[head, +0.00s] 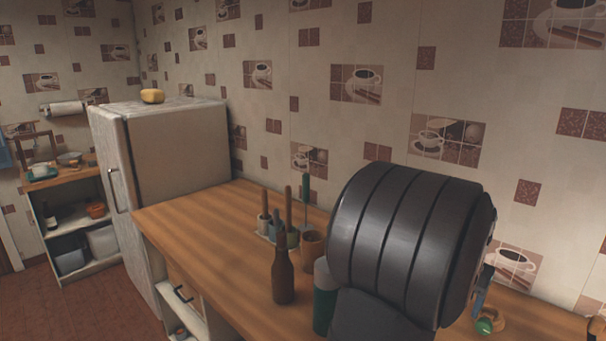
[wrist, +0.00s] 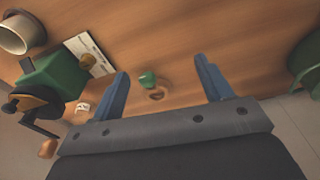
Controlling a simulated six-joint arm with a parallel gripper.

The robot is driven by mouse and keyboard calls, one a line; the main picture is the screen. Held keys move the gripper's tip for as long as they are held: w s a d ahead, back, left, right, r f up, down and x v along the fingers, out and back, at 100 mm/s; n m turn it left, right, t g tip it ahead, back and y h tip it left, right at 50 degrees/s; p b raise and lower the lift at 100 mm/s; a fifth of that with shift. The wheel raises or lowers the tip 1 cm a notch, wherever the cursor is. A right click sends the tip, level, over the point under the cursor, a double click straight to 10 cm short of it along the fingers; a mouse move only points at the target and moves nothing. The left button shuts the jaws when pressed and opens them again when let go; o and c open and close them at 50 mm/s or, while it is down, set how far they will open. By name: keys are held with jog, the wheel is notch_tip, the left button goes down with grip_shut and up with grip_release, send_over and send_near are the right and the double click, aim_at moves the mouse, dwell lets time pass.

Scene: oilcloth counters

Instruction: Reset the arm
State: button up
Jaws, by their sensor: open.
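My gripper (wrist: 165,84) is open in the wrist view, with its two blue fingers spread apart over the wooden counter (wrist: 165,25). Nothing is between the fingers close up. A small green object (wrist: 147,79) lies on the counter, seen in the gap between the fingers. In the head view my dark arm link covers the right part of the counter (head: 190,215) and hides most of the gripper. A green round object (head: 485,326) shows at the arm's lower right.
A brown bottle (head: 283,272), a green container (head: 325,300) and pots with handled tools (head: 278,225) stand left of my arm. A fridge (head: 165,150) stands at the counter's far end. A green cranked device (wrist: 55,80) and a cup (wrist: 20,33) are left of my gripper.

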jog(key=w+a+r+n, duration=0.1)
jog(key=w+a+n, duration=0.1)
jog(key=w+a, duration=0.5)
jog(key=w+a+r+n, duration=0.1)
jog(key=w+a, duration=0.5)
jog(key=a, duration=0.6)
jog(key=shift+w+a+r+n, duration=0.25)
jog(key=shift+w+r+n, duration=0.15)
jog(key=shift+n, duration=0.3)
dwell(1.2)
